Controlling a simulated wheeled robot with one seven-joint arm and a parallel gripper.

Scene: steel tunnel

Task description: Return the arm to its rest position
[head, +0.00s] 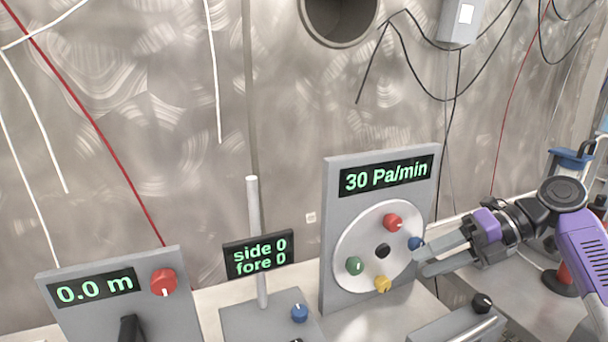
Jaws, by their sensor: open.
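My arm (585,245), purple and dark grey, reaches in from the right edge of the head view. My gripper (418,260) points left, with its two grey fingers apart and nothing seen between them. Its fingertips are at the right edge of the round white dial (350,245) on the grey panel reading "30 Pa/min" (388,175). The upper fingertip appears close to the blue knob (415,243); I cannot tell whether they touch.
The dial also carries red (392,222), green (354,265) and yellow (382,284) knobs. A "side 0 fore 0" display (258,254) stands left, by a grey post (256,220). A "0.0 m" panel (120,300) is farther left. A grey box with a black knob (482,303) sits below my gripper.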

